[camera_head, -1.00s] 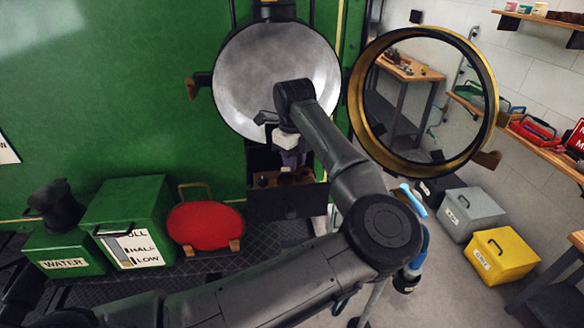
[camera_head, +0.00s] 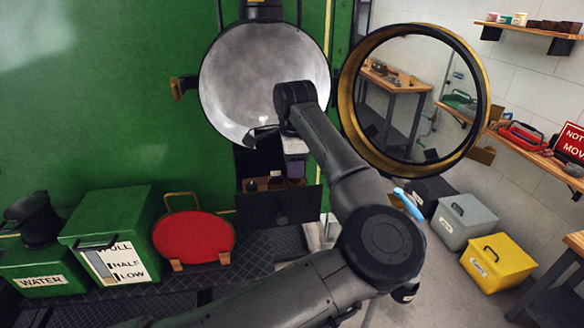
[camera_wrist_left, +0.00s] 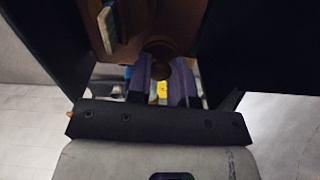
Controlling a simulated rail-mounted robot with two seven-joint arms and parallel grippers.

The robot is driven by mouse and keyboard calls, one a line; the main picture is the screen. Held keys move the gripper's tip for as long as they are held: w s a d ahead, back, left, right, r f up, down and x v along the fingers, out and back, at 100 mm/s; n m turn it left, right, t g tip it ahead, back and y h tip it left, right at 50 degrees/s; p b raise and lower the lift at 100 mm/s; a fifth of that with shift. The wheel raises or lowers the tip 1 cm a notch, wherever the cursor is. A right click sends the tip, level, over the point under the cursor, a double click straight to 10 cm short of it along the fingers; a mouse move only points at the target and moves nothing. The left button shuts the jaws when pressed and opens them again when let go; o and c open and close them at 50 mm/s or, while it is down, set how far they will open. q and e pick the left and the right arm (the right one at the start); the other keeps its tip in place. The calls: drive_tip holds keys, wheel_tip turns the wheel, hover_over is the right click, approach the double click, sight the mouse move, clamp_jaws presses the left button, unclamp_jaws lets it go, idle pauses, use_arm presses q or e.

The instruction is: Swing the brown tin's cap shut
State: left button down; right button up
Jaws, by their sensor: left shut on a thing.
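My left gripper (camera_head: 294,172) points down at the open dark drawer (camera_head: 279,209) below the round grey lamp bowl. In the left wrist view its two purple fingers (camera_wrist_left: 161,84) are shut on a small dark brown rounded thing (camera_wrist_left: 159,70), which looks like part of the brown tin. In the head view a small brown tin (camera_head: 276,180) stands in the drawer just left of the fingers. The cap's angle cannot be made out. My right gripper is not in view.
The drawer's walls stand close around the fingers. A round glass door with a brass rim (camera_head: 346,100) hangs open at the right. A red round stool-like thing (camera_head: 194,237) and green boxes (camera_head: 110,227) stand left. Grey (camera_head: 466,220) and yellow (camera_head: 497,262) boxes are on the floor.

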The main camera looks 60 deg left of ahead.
use_arm(q)
drive_tip(key=shift+w+n, duration=0.15)
drive_tip(key=shift+n, duration=0.45)
drive_tip(key=c, duration=1)
unclamp_jaws()
wheel_tip(320, 180, up, 14)
drive_tip(key=p, duration=0.1)
